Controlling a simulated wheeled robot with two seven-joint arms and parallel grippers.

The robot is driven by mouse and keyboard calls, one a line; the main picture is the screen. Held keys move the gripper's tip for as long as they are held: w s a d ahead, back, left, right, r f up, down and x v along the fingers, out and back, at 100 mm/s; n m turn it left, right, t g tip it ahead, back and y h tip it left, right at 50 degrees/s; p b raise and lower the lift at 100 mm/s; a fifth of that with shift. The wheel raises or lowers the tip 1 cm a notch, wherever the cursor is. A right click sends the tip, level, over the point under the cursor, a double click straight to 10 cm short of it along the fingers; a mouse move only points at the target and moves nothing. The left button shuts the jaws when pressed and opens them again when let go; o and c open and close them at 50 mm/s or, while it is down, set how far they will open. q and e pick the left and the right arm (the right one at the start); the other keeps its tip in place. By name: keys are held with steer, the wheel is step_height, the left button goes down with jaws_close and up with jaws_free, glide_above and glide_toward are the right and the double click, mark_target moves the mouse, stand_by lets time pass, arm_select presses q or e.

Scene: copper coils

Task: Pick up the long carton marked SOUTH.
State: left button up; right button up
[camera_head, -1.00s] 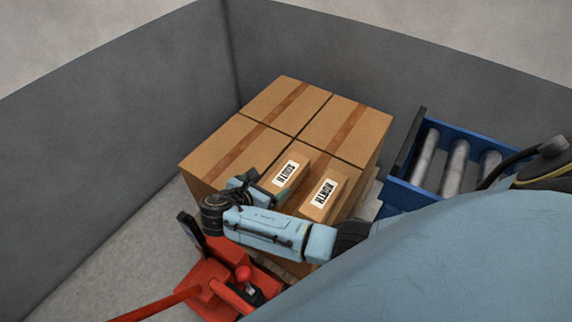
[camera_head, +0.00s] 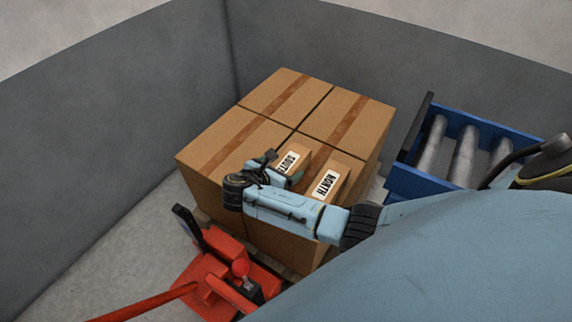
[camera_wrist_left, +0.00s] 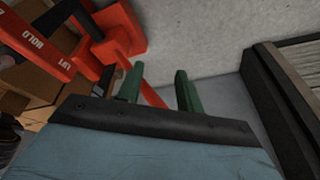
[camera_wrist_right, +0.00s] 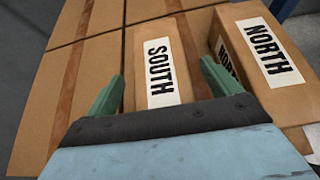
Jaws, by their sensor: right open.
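The long brown carton marked SOUTH (camera_head: 291,160) lies on top of the stack of large boxes, its label partly covered by my right gripper (camera_head: 283,168). In the right wrist view the SOUTH carton (camera_wrist_right: 159,70) lies between the spread green fingers of my right gripper (camera_wrist_right: 161,75). The fingers are open, one on either side of its near part; whether they touch it is unclear. My left gripper (camera_wrist_left: 158,85) shows only in its own wrist view, with its fingers apart and nothing between them.
The carton marked NORTH (camera_head: 326,184) lies just right of SOUTH, also in the right wrist view (camera_wrist_right: 265,60). Large boxes (camera_head: 240,140) form the stack. A red pallet jack (camera_head: 215,285) stands in front, a blue roller conveyor (camera_head: 410,180) at right. Grey walls (camera_head: 120,110) stand behind.

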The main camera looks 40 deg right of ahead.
steer(key=shift+w+d+f, duration=0.15)
steer(key=shift+d+f, duration=0.05)
steer(key=shift+d, duration=0.2)
steer(key=c, duration=1.3)
steer(key=shift+r, duration=0.1)
